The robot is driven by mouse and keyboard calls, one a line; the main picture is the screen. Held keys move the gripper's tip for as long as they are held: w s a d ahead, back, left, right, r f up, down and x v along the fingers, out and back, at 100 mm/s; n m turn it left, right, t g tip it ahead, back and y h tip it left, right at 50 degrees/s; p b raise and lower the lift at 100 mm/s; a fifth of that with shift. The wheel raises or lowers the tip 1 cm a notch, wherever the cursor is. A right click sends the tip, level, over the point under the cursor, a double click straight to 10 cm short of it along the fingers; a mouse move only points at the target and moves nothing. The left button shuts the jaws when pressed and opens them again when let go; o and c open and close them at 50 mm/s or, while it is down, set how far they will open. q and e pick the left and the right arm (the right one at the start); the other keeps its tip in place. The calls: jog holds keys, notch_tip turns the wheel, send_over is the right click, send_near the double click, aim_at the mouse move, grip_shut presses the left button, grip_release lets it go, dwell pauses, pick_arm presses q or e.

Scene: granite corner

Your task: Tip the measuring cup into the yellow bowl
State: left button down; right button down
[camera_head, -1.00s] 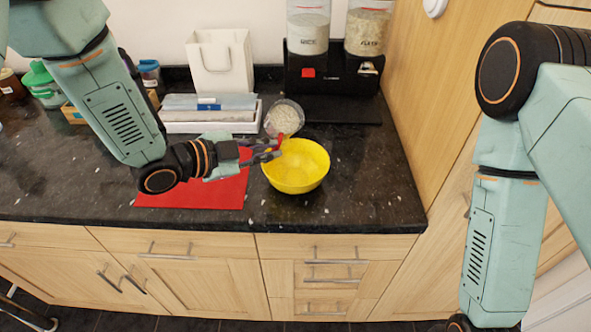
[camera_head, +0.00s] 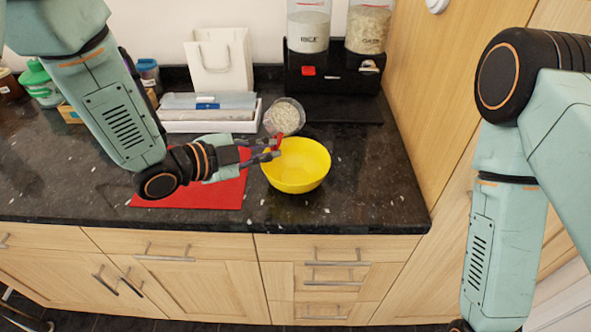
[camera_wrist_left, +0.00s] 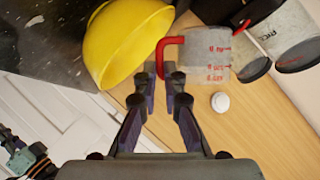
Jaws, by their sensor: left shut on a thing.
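The measuring cup (camera_head: 284,117) is clear with red markings and holds pale grains. It is behind the yellow bowl (camera_head: 298,175), close to its far rim in the picture, with its mouth facing up toward the head camera. My left gripper (camera_head: 275,148) is shut on the cup's red handle, just by the bowl's back left rim. In the left wrist view the cup (camera_wrist_left: 209,58) hangs beyond the fingertips (camera_wrist_left: 166,78), and the bowl (camera_wrist_left: 130,40) is to their left. The bowl's visible inside looks empty. My right gripper is out of view.
A red mat (camera_head: 190,193) lies left of the bowl. Behind stand a white tray with folded cloths (camera_head: 208,126), a white paper bag (camera_head: 221,65) and a black dispenser base (camera_head: 333,74) with grain containers. A wooden cabinet side (camera_head: 440,90) bounds the right. Dark counter is free right of the bowl.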

pick_arm(q)
jog(key=shift+s+r, duration=0.1)
dwell(0.3)
jog(key=shift+f+b, duration=0.25)
jog(key=shift+b, duration=0.3)
jog(key=shift+f+m+t+b, duration=0.1)
jog(key=shift+m+t+b, duration=0.3)
jog(key=shift+b, duration=0.15)
jog(key=shift+a+f+m+t+b, duration=0.1)
jog(key=shift+f+m+t+b, duration=0.35)
jog(key=shift+b, duration=0.7)
jog(key=shift+r, duration=0.15)
jog(key=shift+w+f+m+b, duration=0.25)
jog(key=shift+f+m+b, duration=0.25)
jog(key=shift+b, duration=0.75)
